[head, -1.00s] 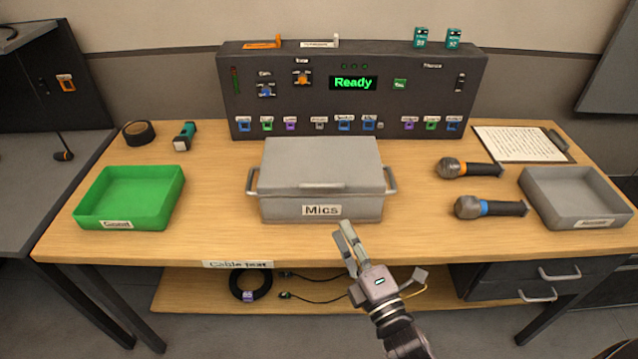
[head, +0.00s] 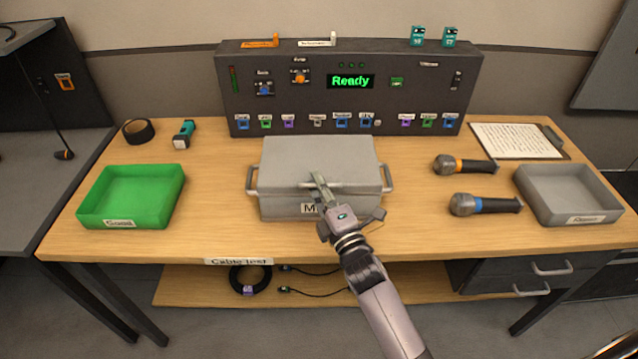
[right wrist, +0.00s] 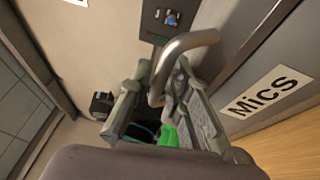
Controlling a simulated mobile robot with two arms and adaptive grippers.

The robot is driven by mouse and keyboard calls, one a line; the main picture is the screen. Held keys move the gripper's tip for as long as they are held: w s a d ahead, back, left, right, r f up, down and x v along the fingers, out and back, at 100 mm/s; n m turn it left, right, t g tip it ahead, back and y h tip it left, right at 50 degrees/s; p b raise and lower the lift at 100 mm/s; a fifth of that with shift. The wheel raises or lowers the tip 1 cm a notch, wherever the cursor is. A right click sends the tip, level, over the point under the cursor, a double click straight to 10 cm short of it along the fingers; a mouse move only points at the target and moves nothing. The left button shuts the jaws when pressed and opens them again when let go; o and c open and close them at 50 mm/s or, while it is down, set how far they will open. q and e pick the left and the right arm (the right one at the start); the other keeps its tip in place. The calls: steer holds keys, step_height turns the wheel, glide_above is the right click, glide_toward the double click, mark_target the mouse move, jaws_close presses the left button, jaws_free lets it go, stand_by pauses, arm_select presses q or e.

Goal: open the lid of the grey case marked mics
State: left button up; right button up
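The grey case (head: 290,206) marked Mics stands in the middle of the table, and its lid (head: 320,155) is down. A handle (head: 345,187) runs along the front of the lid. My right gripper (head: 319,182) is at the front of the lid by this handle and covers part of the label. In the right wrist view, the two fingers (right wrist: 165,105) are apart, with a curved metal bar (right wrist: 185,45) between them, close to the left finger. I cannot tell whether they touch it. The Mics label (right wrist: 266,92) shows at the right there. My left gripper is not in view.
A green tray (head: 85,218) is left of the case. Two microphones (head: 470,165) and a grey tray (head: 560,216) are to the right. A dark control panel (head: 300,115) stands behind the case. The table in front of the case is clear.

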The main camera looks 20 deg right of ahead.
steer(key=shift+c, duration=0.4)
jaws_close()
